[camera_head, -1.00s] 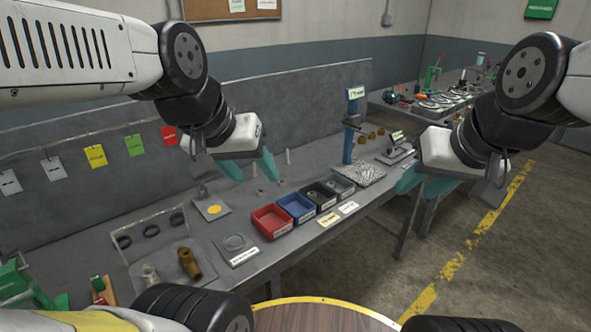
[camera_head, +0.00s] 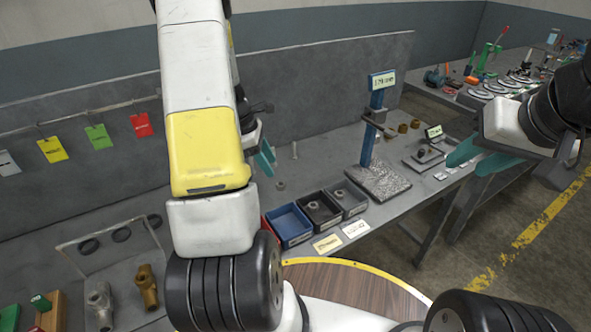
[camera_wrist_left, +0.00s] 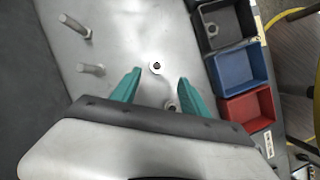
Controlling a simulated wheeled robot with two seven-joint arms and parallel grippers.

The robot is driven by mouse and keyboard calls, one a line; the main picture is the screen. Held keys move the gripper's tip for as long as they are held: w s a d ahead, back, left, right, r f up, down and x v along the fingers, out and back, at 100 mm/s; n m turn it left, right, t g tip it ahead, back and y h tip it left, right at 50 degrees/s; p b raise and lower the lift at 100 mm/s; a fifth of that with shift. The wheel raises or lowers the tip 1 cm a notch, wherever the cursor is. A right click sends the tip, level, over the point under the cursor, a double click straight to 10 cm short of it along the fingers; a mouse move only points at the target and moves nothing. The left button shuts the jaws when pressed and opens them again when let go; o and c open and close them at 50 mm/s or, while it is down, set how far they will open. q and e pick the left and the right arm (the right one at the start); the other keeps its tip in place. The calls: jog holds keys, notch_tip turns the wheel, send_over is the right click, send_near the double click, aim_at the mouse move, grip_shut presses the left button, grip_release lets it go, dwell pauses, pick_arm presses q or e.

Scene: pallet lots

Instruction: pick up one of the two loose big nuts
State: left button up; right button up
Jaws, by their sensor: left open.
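Two loose big nuts lie on the grey bench top. In the left wrist view one nut (camera_wrist_left: 156,67) lies between and slightly beyond the fingertips. The other nut (camera_wrist_left: 170,104) lies nearer the palm, close to the finger at right and partly covered by the gripper. In the head view one nut (camera_head: 281,187) shows beside my left arm. My left gripper (camera_wrist_left: 159,78) is open and empty above the nuts; in the head view my arm hides most of it. My right gripper (camera_head: 477,157) is open and empty at the bench's right end.
A red bin (camera_wrist_left: 250,108), blue bin (camera_head: 289,223), black bin (camera_head: 320,209) and grey bin (camera_head: 348,198) line the front edge. A blue post (camera_head: 370,130) stands to the right. A back panel (camera_head: 320,85) bounds the bench.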

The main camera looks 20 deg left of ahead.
aim_at(280, 184)
pick_arm(q)
jog(key=x, duration=0.8)
jog(key=shift+w+a+f, duration=0.25)
jog(key=shift+a+f, duration=0.05)
jog(key=shift+f, duration=0.05)
grip_shut()
